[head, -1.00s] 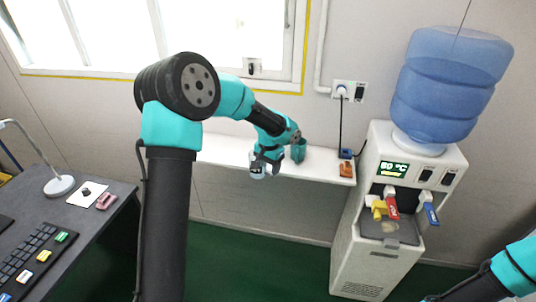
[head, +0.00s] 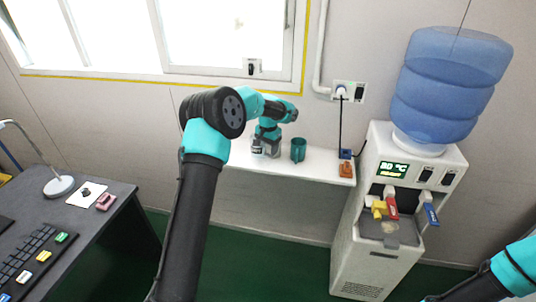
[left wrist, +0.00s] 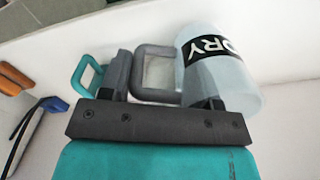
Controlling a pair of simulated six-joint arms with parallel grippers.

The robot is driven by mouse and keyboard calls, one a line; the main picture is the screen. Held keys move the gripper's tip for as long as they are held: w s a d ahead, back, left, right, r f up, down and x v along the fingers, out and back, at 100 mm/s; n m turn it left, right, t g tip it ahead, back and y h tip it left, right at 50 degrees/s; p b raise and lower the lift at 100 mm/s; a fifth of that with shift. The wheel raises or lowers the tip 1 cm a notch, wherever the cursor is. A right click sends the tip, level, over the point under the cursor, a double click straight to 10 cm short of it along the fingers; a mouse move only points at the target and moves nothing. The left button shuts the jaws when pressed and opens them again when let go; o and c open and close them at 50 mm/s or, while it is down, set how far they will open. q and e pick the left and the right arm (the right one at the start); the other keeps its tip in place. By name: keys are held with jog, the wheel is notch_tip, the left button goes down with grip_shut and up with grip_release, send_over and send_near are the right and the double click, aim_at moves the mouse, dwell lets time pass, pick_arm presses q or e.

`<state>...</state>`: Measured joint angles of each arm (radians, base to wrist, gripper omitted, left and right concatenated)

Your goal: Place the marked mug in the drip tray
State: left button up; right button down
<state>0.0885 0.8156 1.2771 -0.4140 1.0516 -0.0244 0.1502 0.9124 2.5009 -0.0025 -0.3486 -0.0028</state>
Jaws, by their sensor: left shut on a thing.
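The marked mug is a pale translucent cup with a black band lettered in white and a squarish grey handle. In the left wrist view the mug (left wrist: 228,72) lies tilted at my left gripper (left wrist: 165,90). The gripper is shut on it, with the grey handle showing between the fingers. In the head view my left gripper (head: 265,150) is at the white shelf, left of a teal mug (head: 298,150); the marked mug is small and partly hidden there. The drip tray (head: 398,240) is the grey ledge under the dispenser's taps. My right gripper is out of view.
The teal mug stands close beside the held mug on the shelf (head: 325,170). An orange item (head: 346,169) lies at the shelf's right end. The water dispenser (head: 360,245) stands right, with yellow, red and blue taps above the tray. A desk (head: 100,225) is at left.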

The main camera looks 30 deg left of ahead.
aim_at(268, 154)
pick_arm(q)
jog(key=shift+f, duration=1.75)
jog(key=shift+f, duration=0.1)
jog(key=o, duration=0.9)
notch_tip(268, 154, up, 12)
jog(key=shift+r, duration=0.15)
jog(key=c, duration=0.7)
